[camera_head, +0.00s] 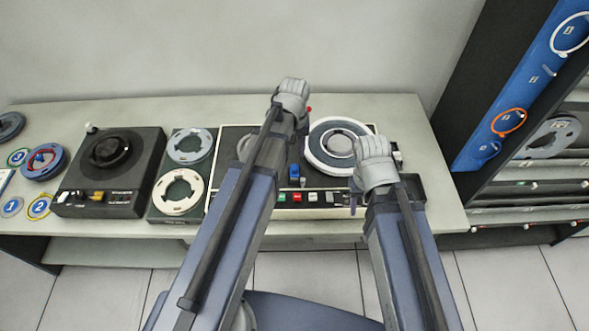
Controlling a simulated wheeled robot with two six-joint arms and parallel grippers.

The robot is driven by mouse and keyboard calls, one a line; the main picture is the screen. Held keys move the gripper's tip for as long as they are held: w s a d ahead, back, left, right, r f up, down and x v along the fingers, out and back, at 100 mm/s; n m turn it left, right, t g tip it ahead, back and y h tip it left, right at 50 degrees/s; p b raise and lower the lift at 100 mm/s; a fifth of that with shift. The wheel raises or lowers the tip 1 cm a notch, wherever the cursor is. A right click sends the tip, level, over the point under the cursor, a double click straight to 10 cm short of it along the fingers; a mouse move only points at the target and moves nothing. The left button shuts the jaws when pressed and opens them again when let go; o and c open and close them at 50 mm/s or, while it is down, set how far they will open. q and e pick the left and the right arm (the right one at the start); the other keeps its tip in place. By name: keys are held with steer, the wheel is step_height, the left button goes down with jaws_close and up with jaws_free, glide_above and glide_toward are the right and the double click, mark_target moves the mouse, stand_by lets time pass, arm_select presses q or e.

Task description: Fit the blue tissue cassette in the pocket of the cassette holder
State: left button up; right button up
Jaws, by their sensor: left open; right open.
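A small blue block (294,172) stands on the front part of the tape machine (232,195), between my two arms. I cannot tell whether it is the blue tissue cassette. I cannot make out any cassette holder with a pocket. My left gripper (291,93), like a grey gloved hand, is open above the back of the machine, beyond the blue block. My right gripper (373,155), also hand-like, is open over the machine's right side, to the right of the block. My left arm hides the machine's left reel.
A white-rimmed reel (319,160) lies on the machine. A black turntable unit (140,185), a panel with two discs (180,191) and several small reels stand left on the grey table (440,190). A dark rack (466,120) with hanging rings stands right.

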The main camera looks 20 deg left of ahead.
mark_target(294, 167)
arm_select(q)
step_height(294, 167, down, 8)
steer(key=b, duration=0.6)
steer(key=shift+r+b, duration=0.25)
steer(key=shift+b, duration=0.1)
arm_select(e)
step_height(294, 167, down, 7)
steer(key=shift+f, duration=0.2)
arm_select(q)
jaws_close()
steer(key=shift+r, duration=0.1)
arm_select(e)
steer(key=shift+r, duration=0.1)
arm_select(q)
steer(key=shift+r+p, duration=2.95)
steer(key=shift+p, duration=0.15)
arm_select(e)
steer(key=shift+r, duration=2.95)
